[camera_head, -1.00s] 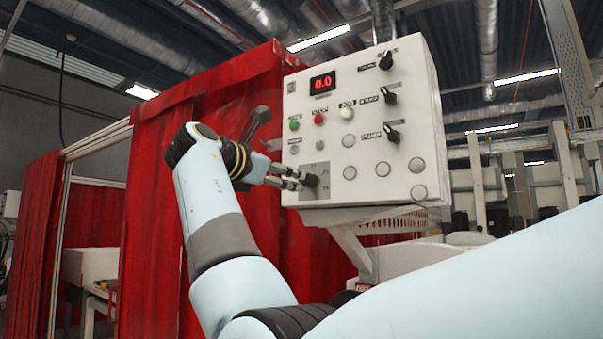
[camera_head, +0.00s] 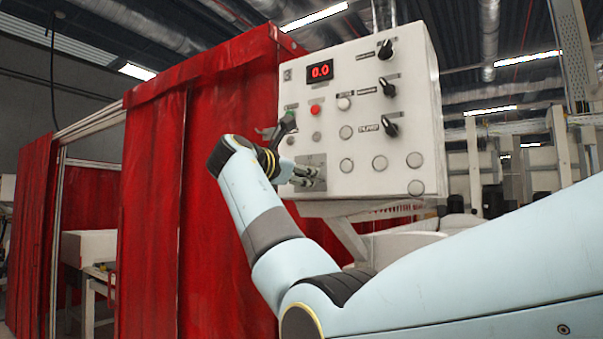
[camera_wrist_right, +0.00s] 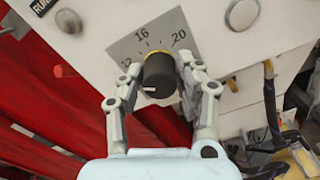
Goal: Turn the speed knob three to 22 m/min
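The black speed knob with the scale (camera_wrist_right: 159,75) sits on a grey plate (camera_wrist_right: 124,48) marked 12, 16 and 20 in the right wrist view. It has a yellow ring at its base and a white mark on its lower left. My right gripper (camera_head: 312,178) is at this knob, low on the left of the white control panel (camera_head: 345,190). In the right wrist view its fingers (camera_wrist_right: 160,72) are apart, one on each side of the knob. The right fingertip is very close to it; contact is unclear. My left gripper is out of view.
The panel has a red display (camera_head: 320,70) reading 0.0, a red button (camera_head: 315,110), a white button (camera_head: 343,103) and several round caps. Black knobs, including the top one (camera_head: 385,50), line its right side. A red curtain (camera_head: 160,200) hangs left.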

